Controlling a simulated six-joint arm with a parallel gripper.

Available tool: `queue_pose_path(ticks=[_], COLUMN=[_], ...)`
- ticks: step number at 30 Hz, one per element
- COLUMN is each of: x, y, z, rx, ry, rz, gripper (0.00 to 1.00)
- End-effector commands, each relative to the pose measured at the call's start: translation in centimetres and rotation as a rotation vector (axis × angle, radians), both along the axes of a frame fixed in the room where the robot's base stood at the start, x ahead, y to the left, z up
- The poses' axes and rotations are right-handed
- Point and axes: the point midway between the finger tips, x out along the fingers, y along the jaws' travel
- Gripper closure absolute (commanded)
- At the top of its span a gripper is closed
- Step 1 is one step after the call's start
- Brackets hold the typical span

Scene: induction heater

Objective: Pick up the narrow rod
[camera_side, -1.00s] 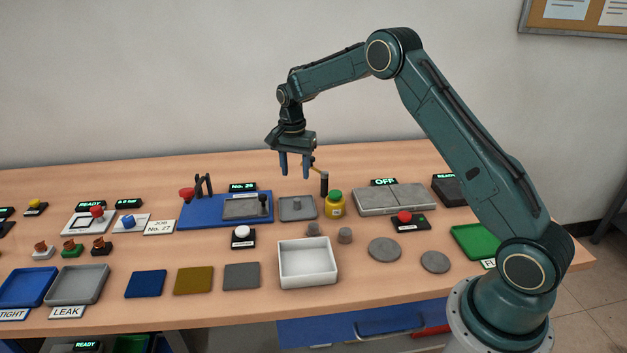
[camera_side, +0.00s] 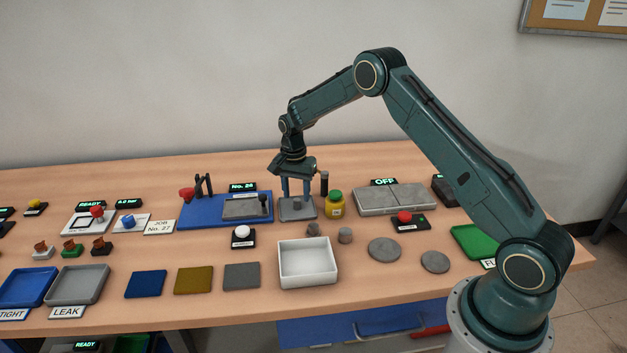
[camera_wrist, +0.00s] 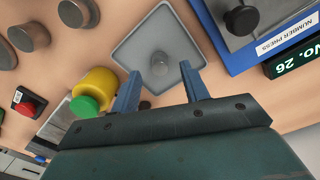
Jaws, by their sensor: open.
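The narrow rod (camera_side: 297,203) is a short grey cylinder standing upright on a square grey plate (camera_side: 284,215). In the wrist view, the rod (camera_wrist: 159,63) stands near the middle of the plate (camera_wrist: 136,44). My gripper (camera_side: 296,194) points down over the plate with its two blue fingers spread. In the wrist view, the open gripper (camera_wrist: 160,76) has a fingertip to either side of the rod, with clear gaps. The rod appears in line with the opening. I cannot tell whether the tips reach below its top.
A yellow jar with a green lid (camera_side: 335,205) stands close to the right of the plate. A black post (camera_side: 324,184) rises behind it. The blue number press (camera_side: 205,212) is close on the left.

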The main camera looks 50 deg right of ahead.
Motion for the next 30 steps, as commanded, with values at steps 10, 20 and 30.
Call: queue_pose_path(ticks=[10, 20, 30], x=[-0.07, -0.07, -0.05], y=[-0.04, -0.04, -0.05], z=[-1.61, -1.59, -1.55], rx=[-0.001, -0.001, -0.001], ry=[0.0, 0.0, 0.0], rz=[0.0, 0.001, 0.001], gripper=[0.55, 0.55, 1.0])
